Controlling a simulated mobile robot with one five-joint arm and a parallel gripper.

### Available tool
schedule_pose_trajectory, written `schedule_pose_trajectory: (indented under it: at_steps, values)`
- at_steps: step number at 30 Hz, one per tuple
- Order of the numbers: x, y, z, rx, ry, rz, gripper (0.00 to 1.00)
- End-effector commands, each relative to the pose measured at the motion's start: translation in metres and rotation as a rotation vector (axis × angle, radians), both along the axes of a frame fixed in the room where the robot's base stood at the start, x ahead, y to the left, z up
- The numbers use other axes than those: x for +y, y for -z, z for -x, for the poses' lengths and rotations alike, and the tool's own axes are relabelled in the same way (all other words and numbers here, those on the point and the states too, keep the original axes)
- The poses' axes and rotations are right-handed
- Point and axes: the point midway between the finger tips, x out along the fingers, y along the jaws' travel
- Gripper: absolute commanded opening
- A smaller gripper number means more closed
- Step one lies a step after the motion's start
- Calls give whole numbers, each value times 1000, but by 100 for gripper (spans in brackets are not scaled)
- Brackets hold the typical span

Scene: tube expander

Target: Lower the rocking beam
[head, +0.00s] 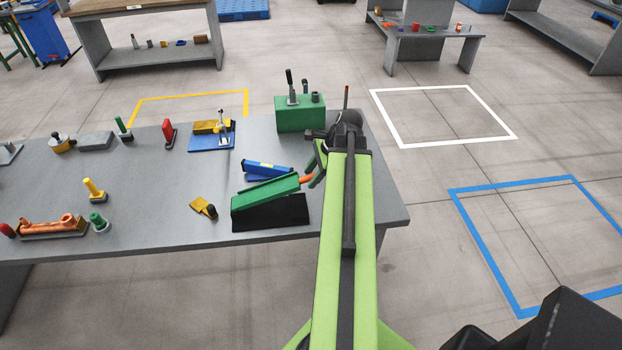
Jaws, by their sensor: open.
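A green beam (264,194), which looks like the rocking beam, sits tilted on a black base (285,214) near the right end of the table. Its right end is higher in the picture than its left end. An orange tip (306,179) sticks out at its right end. My gripper (315,170) is open beside this orange tip, with my green arm reaching up to it. I cannot tell whether a finger touches the tip. My arm hides the area just right of the beam.
A blue piece (266,168) lies right behind the beam. A green box (300,115) with a dark lever stands at the table's back edge. A yellow and black piece (203,207) lies to the left. The grey table (160,215) has bare room at its front middle.

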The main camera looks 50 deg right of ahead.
Motion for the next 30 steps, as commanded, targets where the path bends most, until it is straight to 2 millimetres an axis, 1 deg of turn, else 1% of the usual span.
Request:
schedule_pose_trajectory:
  at_steps: [2, 11, 30]
  values:
    - [0, 0, 0, 0, 0, 0, 40]
    - [0, 0, 0, -1, 1, 0, 1]
    - [-1, 0, 0, -1, 2, 1, 0]
